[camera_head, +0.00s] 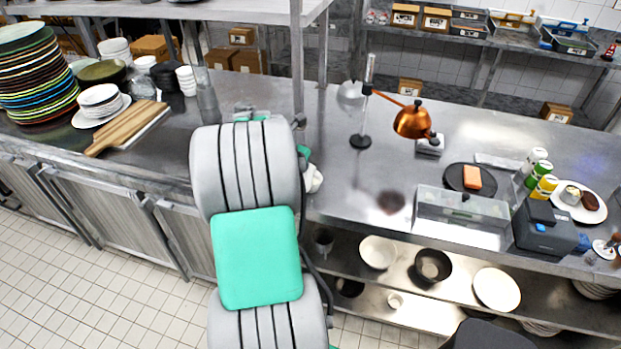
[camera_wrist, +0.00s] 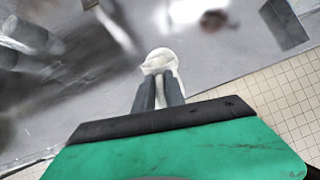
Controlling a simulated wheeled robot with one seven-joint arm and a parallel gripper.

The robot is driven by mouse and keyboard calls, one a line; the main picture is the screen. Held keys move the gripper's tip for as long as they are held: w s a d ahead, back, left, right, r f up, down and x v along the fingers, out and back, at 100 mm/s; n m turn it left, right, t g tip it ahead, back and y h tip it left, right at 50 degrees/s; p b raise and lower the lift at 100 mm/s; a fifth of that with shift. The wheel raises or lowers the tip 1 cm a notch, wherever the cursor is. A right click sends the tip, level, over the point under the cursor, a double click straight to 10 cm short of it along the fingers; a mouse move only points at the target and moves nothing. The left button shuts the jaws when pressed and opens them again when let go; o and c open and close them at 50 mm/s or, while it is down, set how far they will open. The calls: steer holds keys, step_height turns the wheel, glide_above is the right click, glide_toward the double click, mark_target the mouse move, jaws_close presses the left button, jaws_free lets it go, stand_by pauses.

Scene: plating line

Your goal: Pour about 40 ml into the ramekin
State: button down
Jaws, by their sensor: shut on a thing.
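My gripper (camera_wrist: 160,92) is shut on the handle of a small white jug (camera_wrist: 160,62), seen in the wrist view over the steel counter. In the head view only part of the white jug (camera_head: 314,179) shows, at the right edge of my arm, which hides the gripper. The jug's contents cannot be made out, and I cannot tell how far it is tilted. I cannot pick out the ramekin for certain.
A copper heat lamp (camera_head: 411,121) stands on the steel counter (camera_head: 345,215). To its right are a black round board (camera_head: 453,178), a glass-sided case (camera_head: 462,208) and bottles (camera_head: 535,160). A wooden board (camera_head: 125,128) and plate stacks (camera_head: 35,75) stand left. The counter before the lamp is mostly clear.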

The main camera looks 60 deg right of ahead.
steer(key=shift+a+f+b, duration=0.15)
steer(key=shift+f+b, duration=0.15)
steer(key=shift+b, duration=0.5)
steer(key=a+h+b, duration=0.1)
steer(key=h+b, duration=0.1)
steer(key=b, duration=0.2)
steer(key=shift+f, duration=0.1)
steer(key=shift+w+a+f+h+b, duration=0.1)
steer(key=shift+a+h+b, duration=0.25)
steer(key=shift+b, duration=0.4)
steer(key=shift+a+r+h+b, duration=0.2)
steer(key=shift+a+h+b, duration=0.2)
steer(key=shift+h, duration=0.25)
